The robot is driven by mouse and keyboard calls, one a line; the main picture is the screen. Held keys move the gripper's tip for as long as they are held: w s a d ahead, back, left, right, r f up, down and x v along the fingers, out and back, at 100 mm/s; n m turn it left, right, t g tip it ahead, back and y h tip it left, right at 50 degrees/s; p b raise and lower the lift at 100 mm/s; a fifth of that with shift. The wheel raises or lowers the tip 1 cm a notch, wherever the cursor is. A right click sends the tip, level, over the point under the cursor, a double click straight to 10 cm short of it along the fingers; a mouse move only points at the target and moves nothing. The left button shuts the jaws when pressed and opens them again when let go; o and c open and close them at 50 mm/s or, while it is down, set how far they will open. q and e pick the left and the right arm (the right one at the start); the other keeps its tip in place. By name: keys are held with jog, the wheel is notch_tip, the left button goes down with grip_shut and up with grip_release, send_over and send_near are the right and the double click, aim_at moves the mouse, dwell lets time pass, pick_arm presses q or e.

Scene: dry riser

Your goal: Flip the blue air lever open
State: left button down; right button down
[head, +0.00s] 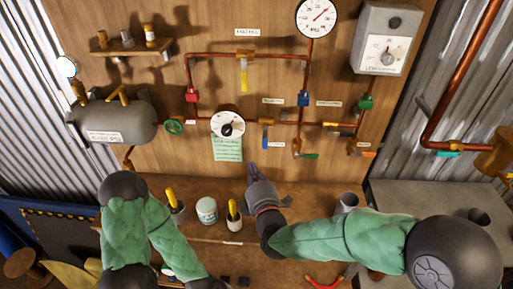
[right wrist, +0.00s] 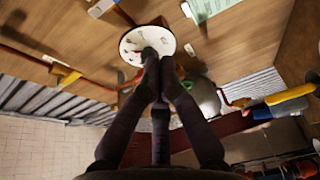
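The blue lever (head: 265,137) hangs straight down from a brass valve on the copper pipework, just right of the white round gauge (head: 227,124) in the head view. A small white label is beside it. My right gripper (head: 253,169) is below the lever and apart from it, fingers pointing up toward the board. In the right wrist view its dark fingertips (right wrist: 157,62) come together with nothing seen between them, overlapping a white dial (right wrist: 148,42). I cannot pick out the blue lever surely in that view. My left gripper is out of frame; only the left arm shows.
A yellow lever (head: 244,76) hangs above, and an orange-handled valve (head: 297,148) is to the right. A grey tank (head: 117,116) is at left. A white jar (head: 206,210) and holders with yellow-handled tools stand on the bench below. A grey box (head: 385,38) hangs upper right.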

aim_at(265, 137)
jog(key=b+x, duration=0.1)
jog(key=x, duration=0.9)
jog(key=shift+d, duration=1.95)
